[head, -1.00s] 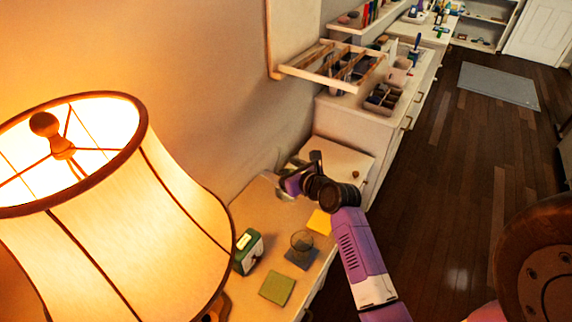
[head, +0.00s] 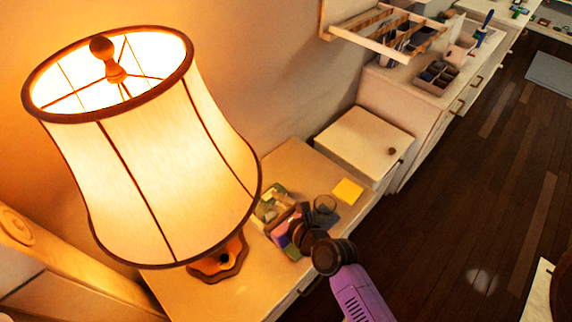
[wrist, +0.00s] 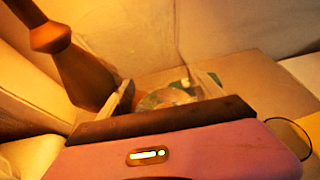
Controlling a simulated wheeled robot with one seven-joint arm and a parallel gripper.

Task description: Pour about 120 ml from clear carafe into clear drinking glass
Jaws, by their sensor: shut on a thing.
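The clear drinking glass (head: 325,205) stands upright on a dark blue mat on the desk. In the wrist view its rim (wrist: 292,138) shows at the lower right edge. My gripper (wrist: 166,92) is shut on the clear carafe (wrist: 168,98), whose round see-through shape shows between the fingers. In the head view my gripper is left of the glass, beside the lamp. Its wrist hides most of the carafe, so its tilt and the liquid level cannot be told.
A large lit lamp (head: 150,150) stands close on the left; its wooden base (head: 218,262) is near my gripper. A green box (head: 268,204) is behind the gripper. A yellow note (head: 347,191) lies right of the glass. A low cabinet (head: 362,140) stands beyond the desk.

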